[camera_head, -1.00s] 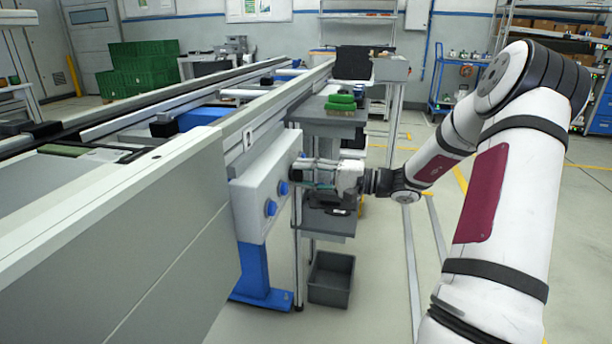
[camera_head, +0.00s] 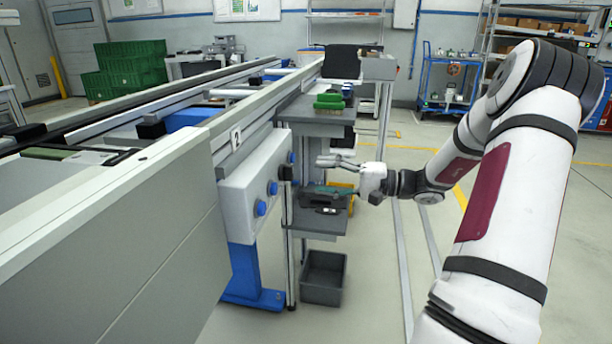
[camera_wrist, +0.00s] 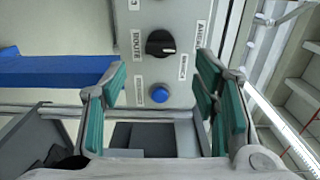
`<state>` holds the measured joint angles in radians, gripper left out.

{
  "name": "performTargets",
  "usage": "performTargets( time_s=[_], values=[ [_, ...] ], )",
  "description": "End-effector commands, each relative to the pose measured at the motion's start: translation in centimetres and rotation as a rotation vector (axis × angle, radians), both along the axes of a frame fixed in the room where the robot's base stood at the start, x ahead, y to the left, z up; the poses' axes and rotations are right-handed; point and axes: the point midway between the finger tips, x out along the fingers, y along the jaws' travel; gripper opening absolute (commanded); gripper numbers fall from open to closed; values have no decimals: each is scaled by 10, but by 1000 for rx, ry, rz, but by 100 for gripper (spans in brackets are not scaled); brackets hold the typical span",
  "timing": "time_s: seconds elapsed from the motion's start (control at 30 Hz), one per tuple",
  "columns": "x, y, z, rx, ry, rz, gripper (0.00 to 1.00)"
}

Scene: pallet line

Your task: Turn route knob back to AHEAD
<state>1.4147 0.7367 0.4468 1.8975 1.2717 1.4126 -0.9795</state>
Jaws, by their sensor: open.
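The black route knob (camera_wrist: 160,43) sits on the light control box (camera_head: 240,196), beside a ROUTE label, in the wrist view. A light mark on the knob faces the right side of the picture. The AHEAD label (camera_wrist: 201,33) is right of the knob, and another label (camera_wrist: 183,67) below it is too small to read surely. The knob also shows as a dark stub on the box in the head view (camera_head: 286,173). My gripper (camera_wrist: 161,72) is open and empty, fingers apart. In the head view it stands right of the box, clear of the knob.
A blue button (camera_wrist: 159,94) lies below the knob in the wrist view. Blue buttons (camera_head: 261,208) line the box. A grey bin (camera_head: 323,278) is on the floor, and a shelf (camera_head: 320,219) stands behind the box. Open floor lies to the right.

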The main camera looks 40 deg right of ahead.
Motion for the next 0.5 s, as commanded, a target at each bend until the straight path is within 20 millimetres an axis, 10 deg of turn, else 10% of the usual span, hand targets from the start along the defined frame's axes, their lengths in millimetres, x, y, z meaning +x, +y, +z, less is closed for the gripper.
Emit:
performTargets(
  time_s=[0.5],
  values=[
    [-35,-27,0,0,0,1,55]
  ],
)
